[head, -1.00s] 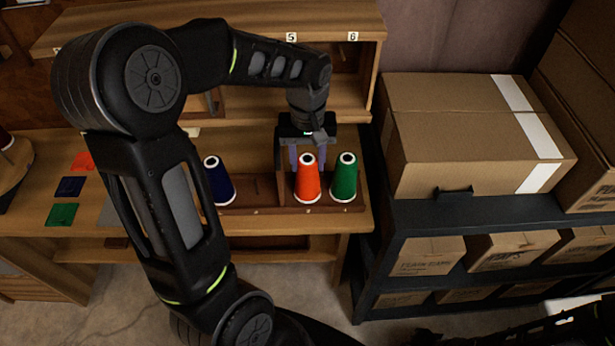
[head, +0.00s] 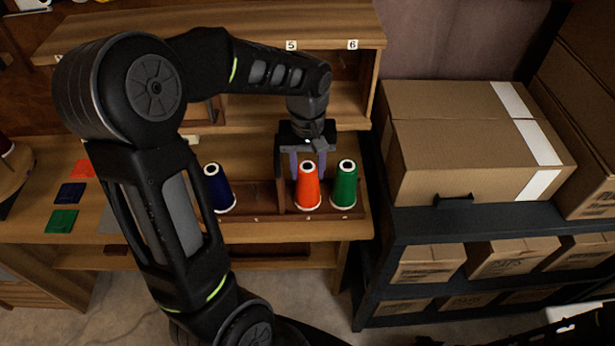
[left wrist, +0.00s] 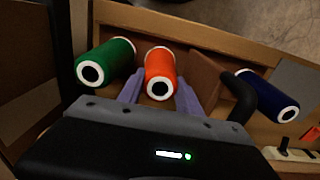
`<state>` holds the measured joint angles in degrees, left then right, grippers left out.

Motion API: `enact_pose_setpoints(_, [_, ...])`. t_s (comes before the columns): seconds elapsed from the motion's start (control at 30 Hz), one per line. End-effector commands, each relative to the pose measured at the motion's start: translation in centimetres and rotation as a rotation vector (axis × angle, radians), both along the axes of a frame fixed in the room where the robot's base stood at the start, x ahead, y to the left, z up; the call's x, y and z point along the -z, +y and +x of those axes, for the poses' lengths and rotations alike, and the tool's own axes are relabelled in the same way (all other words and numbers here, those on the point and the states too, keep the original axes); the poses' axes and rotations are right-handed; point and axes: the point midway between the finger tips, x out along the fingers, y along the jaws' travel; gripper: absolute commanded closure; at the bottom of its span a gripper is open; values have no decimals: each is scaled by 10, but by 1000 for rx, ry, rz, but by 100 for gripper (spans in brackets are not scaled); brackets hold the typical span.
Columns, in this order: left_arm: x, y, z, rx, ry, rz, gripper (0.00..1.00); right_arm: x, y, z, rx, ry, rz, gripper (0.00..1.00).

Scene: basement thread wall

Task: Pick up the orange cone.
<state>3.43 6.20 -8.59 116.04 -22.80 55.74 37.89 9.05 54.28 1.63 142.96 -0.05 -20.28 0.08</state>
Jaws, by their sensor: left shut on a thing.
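The orange cone (head: 308,188) stands upright in the wooden rack on the bench, between the blue cone (head: 218,188) and the green cone (head: 345,185). In the left wrist view the orange cone (left wrist: 160,75) sits between the two fingertips (left wrist: 160,90), one on each side. The green cone (left wrist: 106,62) and the blue cone (left wrist: 266,95) also show there. My right gripper cannot be made out in these views.
A wooden divider (left wrist: 208,77) stands between the orange and blue cones. The green cone is close on the other side. A shelf (head: 270,35) overhangs behind the arm. A dark rack (head: 480,220) with cardboard boxes (head: 450,110) stands right. Coloured swatches (head: 62,219) lie on the bench at left.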

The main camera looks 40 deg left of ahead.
Motion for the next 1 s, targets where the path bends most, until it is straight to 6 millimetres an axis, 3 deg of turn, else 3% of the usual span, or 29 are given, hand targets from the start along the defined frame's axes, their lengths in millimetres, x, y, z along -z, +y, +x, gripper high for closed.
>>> enact_pose_setpoints(0.17, [-11, 0, 1, 0, -4, 0, 100, 1, 0, 0, 0, 0, 0, 100])
enact_pose_setpoints(0.63, [-92, 0, 1, 0, -4, 0, 100, 6, 0, 0, -1, -1, 1, 100])
enact_pose_setpoints(1.0, [-100, 0, 0, 0, -1, 0, 100, 6, 0, 0, -1, -1, 1, 100])
